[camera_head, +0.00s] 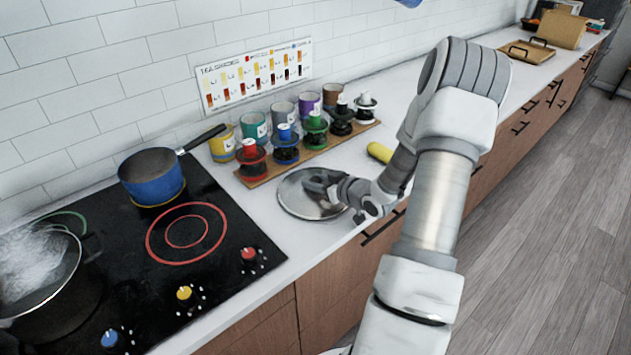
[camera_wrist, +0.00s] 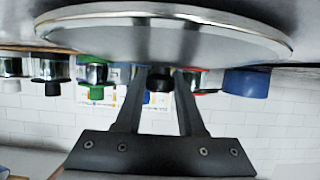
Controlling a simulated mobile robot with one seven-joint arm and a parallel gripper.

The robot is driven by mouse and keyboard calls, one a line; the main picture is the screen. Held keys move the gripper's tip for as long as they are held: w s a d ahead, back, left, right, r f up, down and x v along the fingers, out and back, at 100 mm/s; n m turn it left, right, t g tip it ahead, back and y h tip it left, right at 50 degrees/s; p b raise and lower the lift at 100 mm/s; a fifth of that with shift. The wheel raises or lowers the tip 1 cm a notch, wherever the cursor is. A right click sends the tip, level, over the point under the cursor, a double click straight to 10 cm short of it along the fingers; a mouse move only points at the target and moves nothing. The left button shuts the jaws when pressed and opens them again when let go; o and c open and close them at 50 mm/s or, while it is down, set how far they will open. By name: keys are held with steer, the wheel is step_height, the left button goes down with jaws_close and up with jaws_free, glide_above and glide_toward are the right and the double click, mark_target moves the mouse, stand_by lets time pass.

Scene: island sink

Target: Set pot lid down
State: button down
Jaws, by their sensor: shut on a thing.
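The pot lid (camera_head: 297,199) is a round, shiny metal disc with a rim. In the head view it lies flat at or just above the white counter, right of the stove; I cannot tell whether it touches. My gripper (camera_head: 322,184) reaches over the lid from the right and is shut on it near its middle. In the wrist view the lid (camera_wrist: 165,38) fills the top of the picture, and the two fingers of my gripper (camera_wrist: 160,72) reach up to it.
A steaming pot (camera_head: 40,275) and a blue saucepan (camera_head: 152,178) stand on the black stove (camera_head: 215,270). A wooden tray (camera_head: 258,180) with several colored-top jars stands just behind the lid, with several canisters behind it. A yellow object (camera_head: 379,152) lies right of the lid.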

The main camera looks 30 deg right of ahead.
steer(key=c, duration=0.5)
jaws_free()
steer(key=shift+r, duration=0.1)
steer(key=shift+s+r+p, duration=0.15)
steer(key=shift+p, duration=0.15)
steer(key=v, duration=1.1)
steer(key=shift+s+d, duration=0.1)
steer(key=shift+s, duration=0.3)
steer(key=shift+w, duration=0.1)
